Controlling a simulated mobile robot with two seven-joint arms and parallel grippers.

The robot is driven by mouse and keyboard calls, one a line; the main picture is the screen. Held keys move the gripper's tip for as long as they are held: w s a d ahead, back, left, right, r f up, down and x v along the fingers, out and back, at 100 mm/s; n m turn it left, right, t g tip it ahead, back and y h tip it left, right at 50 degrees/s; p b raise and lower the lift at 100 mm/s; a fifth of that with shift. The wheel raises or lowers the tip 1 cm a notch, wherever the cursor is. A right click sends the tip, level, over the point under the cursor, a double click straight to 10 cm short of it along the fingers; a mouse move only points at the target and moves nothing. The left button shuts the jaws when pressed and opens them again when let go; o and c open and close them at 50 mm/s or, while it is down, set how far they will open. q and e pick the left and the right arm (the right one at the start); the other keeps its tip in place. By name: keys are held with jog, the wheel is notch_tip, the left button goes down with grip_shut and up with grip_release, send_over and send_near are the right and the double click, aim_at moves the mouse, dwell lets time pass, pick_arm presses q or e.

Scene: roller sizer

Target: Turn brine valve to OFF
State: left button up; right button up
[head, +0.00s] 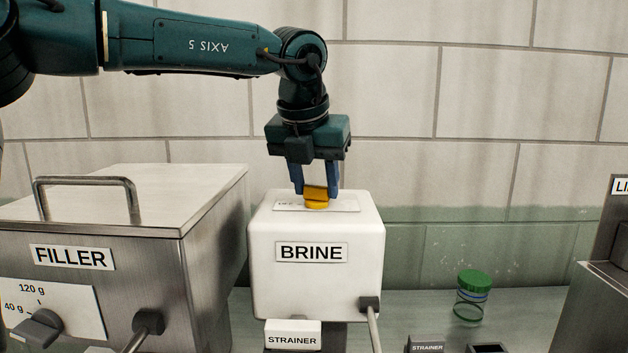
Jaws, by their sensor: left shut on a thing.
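The brine unit is a white box (270,238) labelled BRINE, in the middle of the head view. A yellow valve knob (316,204) sits on its top, on a pale label plate (345,205) whose lettering is mostly hidden, so I cannot read the valve's setting. My left gripper (317,190) points down from above with its two blue fingers on either side of the yellow knob, shut on it. My right gripper is not in the view.
A metal FILLER box (190,265) with a handle and levers stands at the left. A metal lever (371,315) sticks out at the brine box's lower right. A green-lidded jar (470,298) stands on the counter to the right. A tiled wall is behind.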

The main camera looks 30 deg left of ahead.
pick_arm(q)
jog(key=shift+n+y, duration=0.4)
jog(key=shift+n, duration=0.8)
jog(key=o, duration=1)
jog(key=shift+d, duration=0.1)
jog(key=v, duration=0.6)
jog(key=p+v, duration=0.1)
jog(key=v, duration=0.6)
jog(key=shift+w+r, duration=0.15)
jog(key=shift+r, duration=0.05)
